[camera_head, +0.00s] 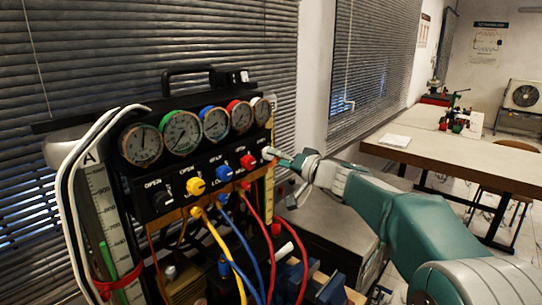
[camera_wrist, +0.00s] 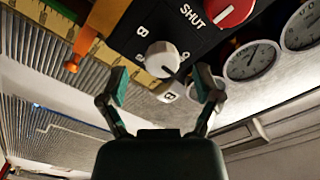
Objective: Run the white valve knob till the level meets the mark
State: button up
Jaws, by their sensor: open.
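The white valve knob (camera_head: 267,153) is at the right end of the dark valve panel (camera_head: 222,172). In the wrist view the white knob (camera_wrist: 162,60) lies ahead of and between my fingertips. My gripper (camera_head: 281,156) is open at the knob; in the wrist view my gripper (camera_wrist: 162,88) has one finger to each side of it. I cannot tell whether the fingers touch the knob. A tall scale marked A (camera_head: 100,205) stands at the left, with a green column (camera_head: 106,258) and a red band (camera_head: 120,278) low on it. Which level belongs to the white knob is unclear.
Black, yellow (camera_head: 196,186), blue (camera_head: 224,173) and red (camera_head: 248,161) knobs line the panel, with several round gauges (camera_head: 181,133) above. Coloured hoses (camera_head: 233,250) hang in front. A yellow ruler (camera_wrist: 45,45) runs beside the white knob. A table (camera_head: 450,158) stands far right.

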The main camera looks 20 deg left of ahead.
jog(key=shift+x, duration=1.4)
grip_shut()
